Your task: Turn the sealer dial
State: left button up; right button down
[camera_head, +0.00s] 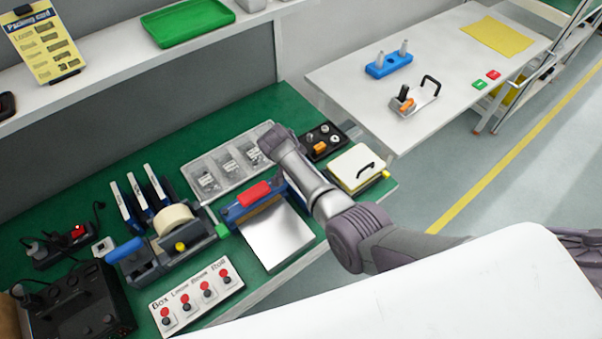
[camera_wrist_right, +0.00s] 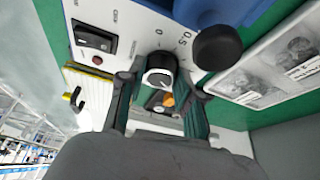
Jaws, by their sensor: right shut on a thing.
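The sealer (camera_head: 238,207) has a blue body, a red handle (camera_head: 254,193) and a silver plate (camera_head: 279,237); it stands on the green bench. Its white side panel (camera_wrist_right: 135,30) fills the top of the right wrist view. The dial (camera_wrist_right: 159,72), a dark knob with a white face, sticks out from this panel. My right gripper (camera_wrist_right: 160,84) is shut on the dial, one finger on each side. In the head view my right arm comes in from the right and hides the dial and gripper. My left gripper is not in view.
The panel also carries a black rocker switch (camera_wrist_right: 95,38) and a red light (camera_wrist_right: 97,60). A clear parts tray (camera_head: 228,162) lies behind the sealer.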

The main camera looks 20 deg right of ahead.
jog(key=shift+m+g+b, duration=0.3)
jog(key=shift+m+b, duration=0.35)
jog(key=shift+m, duration=0.25)
jog(key=c, duration=0.8)
grip_release()
notch_tip(320, 180, up, 10)
